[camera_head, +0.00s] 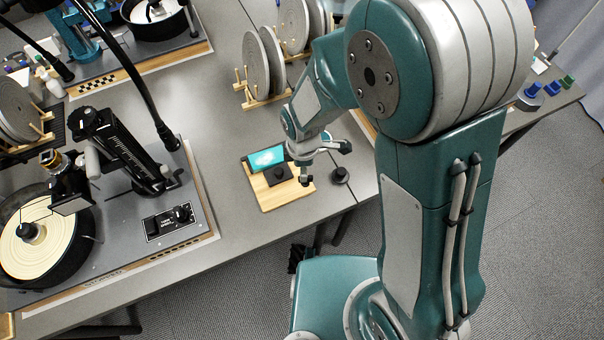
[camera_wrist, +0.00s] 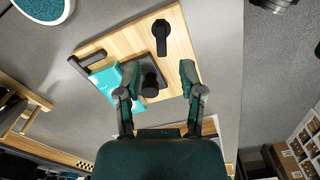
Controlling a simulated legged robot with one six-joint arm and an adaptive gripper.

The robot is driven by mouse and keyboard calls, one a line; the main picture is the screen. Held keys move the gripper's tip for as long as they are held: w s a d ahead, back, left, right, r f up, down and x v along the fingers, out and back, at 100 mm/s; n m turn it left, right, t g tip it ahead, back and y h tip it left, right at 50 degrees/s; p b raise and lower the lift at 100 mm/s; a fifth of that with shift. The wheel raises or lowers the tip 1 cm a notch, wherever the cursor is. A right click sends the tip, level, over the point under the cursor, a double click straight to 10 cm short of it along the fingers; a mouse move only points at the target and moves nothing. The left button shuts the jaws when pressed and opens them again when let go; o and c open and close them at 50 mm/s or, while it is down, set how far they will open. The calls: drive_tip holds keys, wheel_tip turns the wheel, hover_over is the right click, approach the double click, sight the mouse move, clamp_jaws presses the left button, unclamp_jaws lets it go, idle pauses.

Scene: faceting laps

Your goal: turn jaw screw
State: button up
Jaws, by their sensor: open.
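A light wooden board (camera_head: 285,195) lies on the grey bench. On it sits a dark square block (camera_wrist: 157,68) with a round black knob (camera_wrist: 150,86); the block also shows in the head view (camera_head: 278,175). A black lever-like piece (camera_wrist: 164,38) stands near one edge of the board. A teal flat piece (camera_wrist: 106,80) lies beside the block, with a black handle-like part (camera_wrist: 92,59) at its end. I cannot tell which part is the jaw screw. My gripper (camera_wrist: 160,92) is open above the board, its fingers either side of the knob in the wrist view, apparently holding nothing.
A black knobbed disc (camera_head: 340,175) stands right of the board near the bench edge. Grey discs in a wooden rack (camera_head: 262,102) stand behind. A lap machine (camera_head: 80,215) fills the left. Bare bench lies between machine and board.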

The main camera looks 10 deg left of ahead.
sight(308, 177)
drive_tip(key=f, duration=0.1)
drive_tip(key=d+f, duration=0.1)
drive_tip(key=f, duration=0.1)
drive_tip(key=shift+d+f, duration=0.3)
drive_tip(key=shift+d, duration=0.05)
drive_tip(key=shift+a+f, duration=0.1)
drive_tip(key=shift+f, duration=0.15)
drive_tip(key=shift+a+f, duration=0.3)
drive_tip(key=shift+a, duration=0.4)
drive_tip(key=shift+d+r, duration=0.1)
drive_tip(key=shift+d, duration=0.35)
clamp_jaws()
